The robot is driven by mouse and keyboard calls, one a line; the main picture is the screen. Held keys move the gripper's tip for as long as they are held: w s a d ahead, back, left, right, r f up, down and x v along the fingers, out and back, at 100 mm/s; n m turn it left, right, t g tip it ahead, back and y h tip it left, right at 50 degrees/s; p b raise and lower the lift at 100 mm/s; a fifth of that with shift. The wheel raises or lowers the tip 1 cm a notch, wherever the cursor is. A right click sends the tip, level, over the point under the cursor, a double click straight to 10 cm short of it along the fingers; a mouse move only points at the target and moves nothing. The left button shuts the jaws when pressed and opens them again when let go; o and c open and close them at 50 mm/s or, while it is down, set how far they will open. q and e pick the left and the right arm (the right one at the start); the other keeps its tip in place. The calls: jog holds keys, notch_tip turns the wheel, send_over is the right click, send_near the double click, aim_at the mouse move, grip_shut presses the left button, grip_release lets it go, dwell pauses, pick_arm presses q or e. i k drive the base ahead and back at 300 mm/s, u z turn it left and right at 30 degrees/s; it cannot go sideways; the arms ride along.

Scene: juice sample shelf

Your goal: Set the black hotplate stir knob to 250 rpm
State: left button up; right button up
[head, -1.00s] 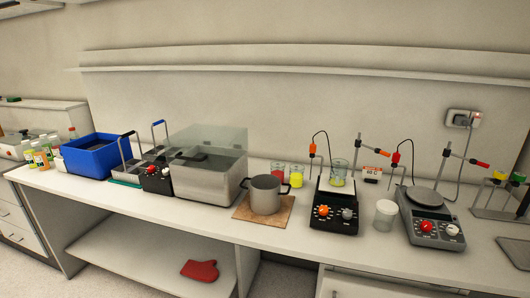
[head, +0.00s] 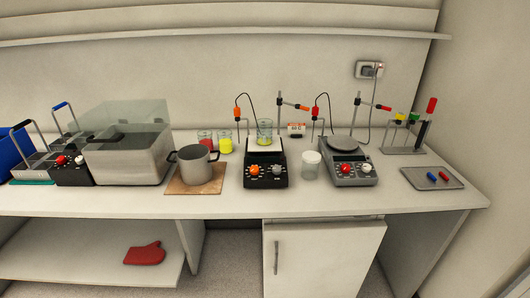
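The black hotplate (head: 265,181) stands on the bench right of centre in the head view. Its front has an orange knob (head: 254,170) on the left and a grey knob (head: 278,170) on the right. The scale marks and knob settings are too small to read, and I cannot tell which knob is for stirring. A beaker with yellow liquid (head: 265,133) stands on its white top plate. Neither of my grippers shows in the view.
A pot (head: 194,165) on a brown board (head: 196,188) stands to the left. A narrow bench strip in front is clear.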

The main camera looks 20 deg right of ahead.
aim_at(277, 170)
jog(key=z, duration=0.45)
jog(key=k, duration=1.15)
jog(key=z, duration=1.7)
jog(key=i, duration=1.6)
jog(key=u, duration=0.9)
jog(key=i, duration=0.55)
jog(key=u, duration=0.55)
